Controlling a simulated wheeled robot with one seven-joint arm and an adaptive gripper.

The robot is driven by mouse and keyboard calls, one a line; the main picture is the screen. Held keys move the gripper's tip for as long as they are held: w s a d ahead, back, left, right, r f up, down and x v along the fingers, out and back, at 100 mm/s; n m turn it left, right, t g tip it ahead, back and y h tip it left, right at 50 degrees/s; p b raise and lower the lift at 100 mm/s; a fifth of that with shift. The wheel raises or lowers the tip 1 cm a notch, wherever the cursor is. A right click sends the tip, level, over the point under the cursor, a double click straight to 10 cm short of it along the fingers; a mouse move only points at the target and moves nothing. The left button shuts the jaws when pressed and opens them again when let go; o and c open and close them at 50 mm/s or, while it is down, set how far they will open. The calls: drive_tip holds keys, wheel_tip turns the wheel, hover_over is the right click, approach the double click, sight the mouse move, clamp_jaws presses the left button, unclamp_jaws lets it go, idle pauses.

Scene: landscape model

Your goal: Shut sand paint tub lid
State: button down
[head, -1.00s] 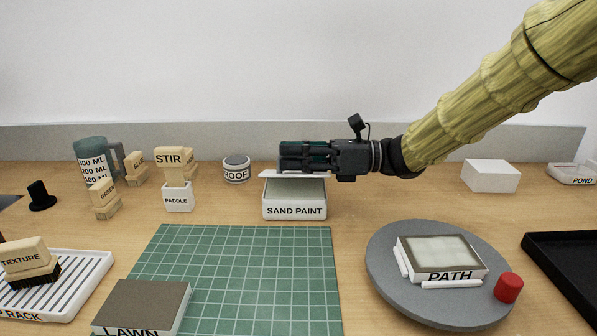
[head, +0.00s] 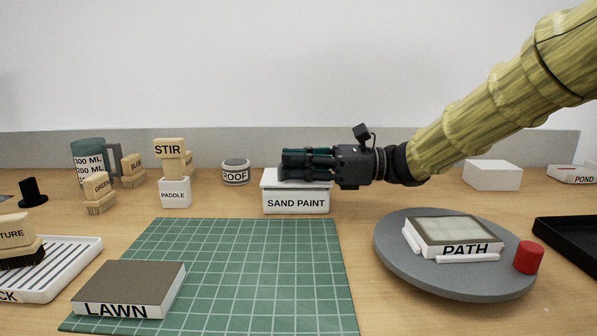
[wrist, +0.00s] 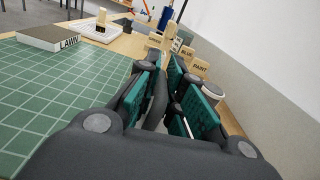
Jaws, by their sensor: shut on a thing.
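The sand paint tub (head: 297,207) is a white box with its name on the front, standing on the wooden table behind the green mat. Its white lid (head: 268,181) lies down over the tub, with no clear gap along the front. My gripper (head: 285,165) lies sideways across the top of the lid, coming from the right, and hides much of it. In the wrist view my gripper (wrist: 158,75) shows its teal-padded fingers close together. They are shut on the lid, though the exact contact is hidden.
The green cutting mat (head: 240,270) lies in front. A grey turntable (head: 400,270) with the PATH box (head: 455,250) and a red knob (head: 529,257) is at right. The ROOF jar (head: 235,164) and PADDLE holder (head: 175,195) stand left of the tub. A grey wall strip runs behind.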

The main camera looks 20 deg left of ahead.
drive_tip(key=shift+s+a, duration=0.1)
drive_tip(key=c, duration=1.5)
unclamp_jaws()
drive_tip(key=shift+a+f, duration=0.1)
drive_tip(key=shift+a, duration=0.05)
drive_tip(key=shift+d, duration=0.3)
drive_tip(key=v, duration=1.1)
drive_tip(key=shift+d, duration=0.35)
